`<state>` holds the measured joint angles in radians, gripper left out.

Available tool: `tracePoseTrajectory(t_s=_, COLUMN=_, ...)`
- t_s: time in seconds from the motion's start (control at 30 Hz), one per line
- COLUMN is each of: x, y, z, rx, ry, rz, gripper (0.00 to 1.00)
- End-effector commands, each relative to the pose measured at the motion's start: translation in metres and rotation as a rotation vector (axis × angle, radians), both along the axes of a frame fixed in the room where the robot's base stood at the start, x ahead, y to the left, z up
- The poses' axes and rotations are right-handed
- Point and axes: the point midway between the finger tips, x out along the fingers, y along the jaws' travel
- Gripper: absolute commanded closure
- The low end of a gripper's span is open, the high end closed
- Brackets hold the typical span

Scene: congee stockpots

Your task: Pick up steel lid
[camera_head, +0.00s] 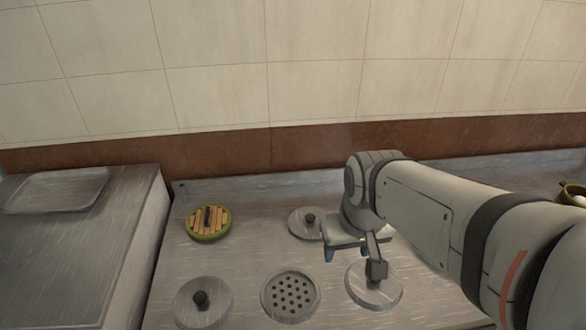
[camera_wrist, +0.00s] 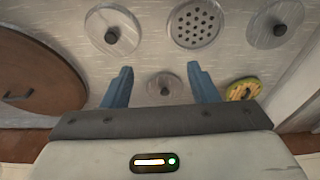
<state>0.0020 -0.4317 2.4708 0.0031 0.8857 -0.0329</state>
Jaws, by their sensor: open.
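Three round steel lids with dark knobs lie on the steel counter. The small back one (camera_head: 299,221) is partly hidden behind my gripper in the head view; in the wrist view this lid (camera_wrist: 152,87) appears between my fingers. A larger lid (camera_head: 357,289) lies front right, also in the wrist view (camera_wrist: 97,25). Another large lid (camera_head: 188,306) lies front left, also in the wrist view (camera_wrist: 262,35). My gripper (camera_head: 347,253) is open and empty, pointing down above the counter; its blue fingers (camera_wrist: 160,78) show apart. No lid is touched, as far as I can see.
A perforated round drain (camera_head: 290,296) sits between the front lids. A green-rimmed wooden-slatted lid (camera_head: 208,222) lies back left. A tray (camera_head: 58,188) stands on the left counter. A large brown disc (camera_wrist: 40,78) shows in the wrist view. A tiled wall runs behind.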

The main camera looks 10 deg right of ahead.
Motion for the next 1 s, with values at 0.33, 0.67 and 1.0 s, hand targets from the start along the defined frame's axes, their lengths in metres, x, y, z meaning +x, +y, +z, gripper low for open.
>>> tracePoseTrajectory(t_s=0.33, x=0.117, y=0.002, z=0.003, rx=-0.008, ry=0.043, rz=0.183, gripper=0.46)
tracePoseTrajectory(t_s=0.67, x=0.228, y=0.0, z=-0.05, rx=-0.016, ry=0.071, rz=0.365, gripper=0.46)
tracePoseTrajectory(t_s=1.0, x=0.301, y=-0.005, z=-0.137, rx=-0.023, ry=0.092, rz=0.522, gripper=0.46)
